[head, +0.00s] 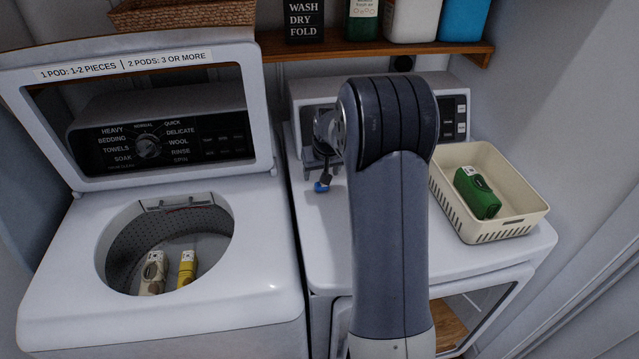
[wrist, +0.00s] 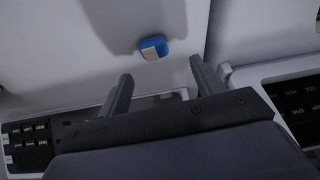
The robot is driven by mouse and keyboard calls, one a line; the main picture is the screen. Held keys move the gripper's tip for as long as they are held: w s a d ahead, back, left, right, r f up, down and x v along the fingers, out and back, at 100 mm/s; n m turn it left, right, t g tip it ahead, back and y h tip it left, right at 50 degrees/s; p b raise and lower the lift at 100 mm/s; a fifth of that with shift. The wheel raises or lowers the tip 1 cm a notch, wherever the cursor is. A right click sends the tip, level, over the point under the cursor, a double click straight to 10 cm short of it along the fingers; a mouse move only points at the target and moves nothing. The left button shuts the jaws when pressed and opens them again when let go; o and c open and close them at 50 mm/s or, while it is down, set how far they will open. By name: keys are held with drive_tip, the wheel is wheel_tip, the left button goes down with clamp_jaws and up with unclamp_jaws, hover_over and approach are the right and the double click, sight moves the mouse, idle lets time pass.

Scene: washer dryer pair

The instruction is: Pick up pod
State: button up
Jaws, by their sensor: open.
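The pod (head: 322,186) is a small blue piece that lies on the white dryer top, left of my arm. In the wrist view the pod (wrist: 155,47) shows blue with a pale label, beyond the fingertips and roughly between their lines. My gripper (wrist: 161,69) is open, with its two dark fingers apart and nothing between them. In the head view my gripper is largely hidden behind my arm, just above the pod. Whether a finger touches the pod cannot be told, but the wrist view shows a gap.
A cream basket (head: 519,215) with a green item (head: 477,193) sits on the dryer's right. The dryer's control panel (head: 455,100) rises behind. A shelf (head: 465,55) hangs above.

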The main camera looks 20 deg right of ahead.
sight(321, 188)
drive_tip(key=shift+d+f, duration=0.1)
drive_tip(key=shift+f, duration=0.3)
drive_tip(key=shift+s+d+p+x, duration=0.15)
drive_tip(key=shift+p+x, duration=0.35)
drive_tip(key=shift+x, duration=0.7)
drive_tip(key=shift+s+d+p+x, duration=0.15)
drive_tip(key=shift+p+x, duration=0.35)
drive_tip(key=shift+x, duration=0.65)
drive_tip(key=shift+a+f, duration=0.1)
drive_tip(key=c, duration=1)
